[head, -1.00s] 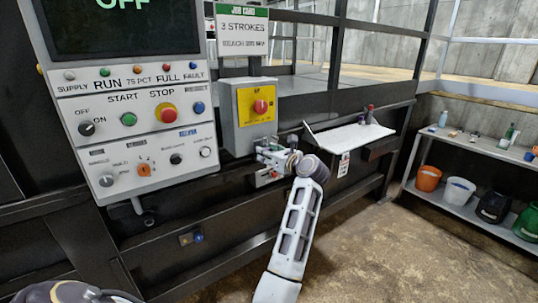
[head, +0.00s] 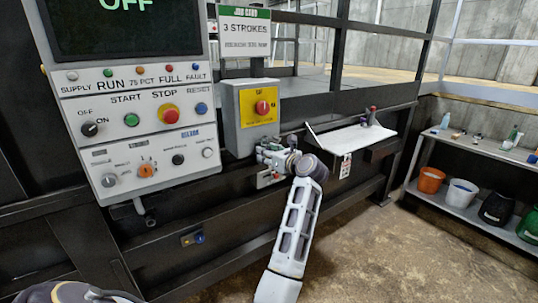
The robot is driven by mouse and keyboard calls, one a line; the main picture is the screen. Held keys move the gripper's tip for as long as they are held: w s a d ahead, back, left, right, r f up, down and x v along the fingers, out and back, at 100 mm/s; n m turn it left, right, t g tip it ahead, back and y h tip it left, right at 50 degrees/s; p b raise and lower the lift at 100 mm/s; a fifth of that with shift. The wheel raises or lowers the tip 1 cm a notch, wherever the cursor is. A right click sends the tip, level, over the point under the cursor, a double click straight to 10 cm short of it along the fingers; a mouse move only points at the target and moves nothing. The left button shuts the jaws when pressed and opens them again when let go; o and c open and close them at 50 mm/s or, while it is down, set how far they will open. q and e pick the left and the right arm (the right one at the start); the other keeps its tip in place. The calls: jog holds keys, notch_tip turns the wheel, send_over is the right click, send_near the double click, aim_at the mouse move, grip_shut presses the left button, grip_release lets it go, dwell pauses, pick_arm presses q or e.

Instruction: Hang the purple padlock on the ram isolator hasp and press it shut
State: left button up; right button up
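The ram isolator is a grey box (head: 229,133) with a yellow plate and a red knob (head: 263,108), right of the control panel. My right gripper (head: 267,153) is just below the box, at its lower right, against the dark machine front. Its fingers are small and overlap the fittings there, so I cannot tell whether they are open or shut. The hasp is not clearly distinguishable behind the gripper. I cannot make out the purple padlock with certainty. My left arm shows only at the bottom left edge; its fingers are out of view.
A white-topped ledge (head: 350,137) with small items is right of my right gripper. The control panel (head: 140,120) fills the left. A shelf (head: 470,210) with an orange bucket (head: 431,180) and a white bucket (head: 461,191) stands far right. The floor between is clear.

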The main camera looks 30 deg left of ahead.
pick_arm(q)
jog(key=shift+a+f+b, duration=0.1)
jog(key=shift+f+b, duration=0.1)
jog(key=shift+b, duration=0.1)
pick_arm(e)
jog(key=shift+f, duration=0.35)
dwell(0.6)
pick_arm(q)
jog(key=o, duration=1)
jog(key=shift+c, duration=0.4)
